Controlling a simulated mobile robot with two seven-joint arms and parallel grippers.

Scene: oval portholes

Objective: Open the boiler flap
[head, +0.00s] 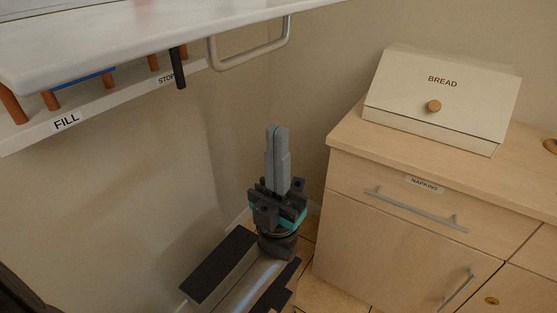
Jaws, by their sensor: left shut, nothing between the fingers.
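A white panel (130,35), which looks like the boiler flap, spans the upper left of the head view and runs out of the frame. A grey bar handle (250,57) sits at its right end. Below the panel is a gap with several copper pipes (107,83), a blue bar (82,79) and a black lever (177,68). My left gripper (277,130) points upward, shut and empty, below and apart from the handle. My right gripper is not in view.
A pale ledge (105,115) labelled FILL and STOP runs under the pipes. On the right stands a wooden cabinet (400,245) with a NAPKINS drawer (425,202) and a BREAD box (435,100) on top. Bare wall lies behind my gripper.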

